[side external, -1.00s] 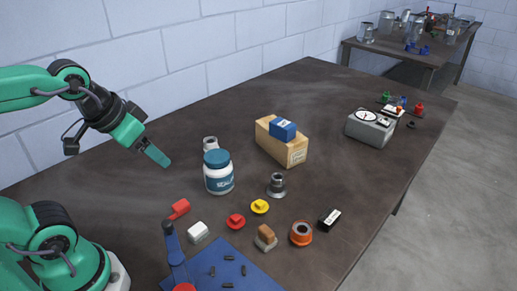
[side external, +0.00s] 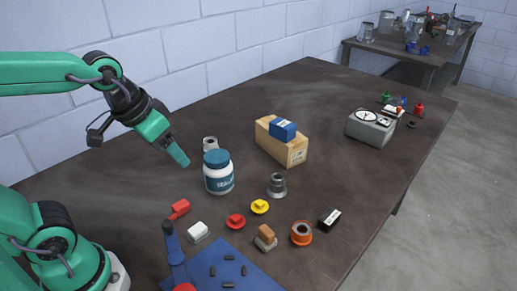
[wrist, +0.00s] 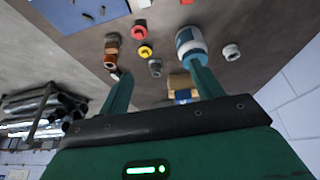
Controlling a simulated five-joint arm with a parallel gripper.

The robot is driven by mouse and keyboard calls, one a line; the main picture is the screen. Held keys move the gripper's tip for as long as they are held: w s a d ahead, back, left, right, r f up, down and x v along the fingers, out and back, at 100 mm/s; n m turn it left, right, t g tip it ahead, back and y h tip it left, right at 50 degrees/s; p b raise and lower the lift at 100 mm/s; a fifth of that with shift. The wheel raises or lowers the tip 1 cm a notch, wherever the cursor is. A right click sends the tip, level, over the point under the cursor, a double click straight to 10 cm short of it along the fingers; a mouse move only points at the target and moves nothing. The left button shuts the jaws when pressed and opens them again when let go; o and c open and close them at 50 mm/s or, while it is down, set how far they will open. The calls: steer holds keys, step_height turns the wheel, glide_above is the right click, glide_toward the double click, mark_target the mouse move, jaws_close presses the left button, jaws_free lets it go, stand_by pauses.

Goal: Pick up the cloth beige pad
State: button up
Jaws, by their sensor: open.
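A small block with a tan-brown top and a pale beige-grey base (side external: 265,240) lies at the right edge of the blue mat in the side view. It looks most like the beige pad, but I cannot tell if it is cloth. It also seems to show in the wrist view (wrist: 111,41), left of my fingers. My gripper (side external: 181,158) is in the air near the white bottle, well left of and behind the block. In the wrist view my gripper (wrist: 160,86) has its two fingers wide apart, with nothing held.
The white bottle with blue lid (side external: 218,173) stands close to my gripper. A wooden box (side external: 282,145) with a blue block is behind. A grey fitting (side external: 277,186), yellow (side external: 260,206) and red (side external: 236,220) pieces, a white block (side external: 197,232) and an orange ring (side external: 301,233) stand around.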

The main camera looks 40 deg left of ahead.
steer(key=w+d+f+g, duration=0.2)
steer(key=w+d+f, duration=0.3)
steer(key=w+d, duration=0.25)
steer(key=m+g, duration=0.1)
steer(key=g, duration=0.2)
glide_above(266, 230)
steer(key=f, duration=1)
steer(key=shift+a+f, duration=0.2)
steer(key=shift+w+d+f, duration=0.1)
steer(key=shift+d+f, duration=0.1)
steer(key=shift+f, duration=0.15)
steer(key=shift+f, duration=1.3)
steer(key=shift+f, duration=2.6)
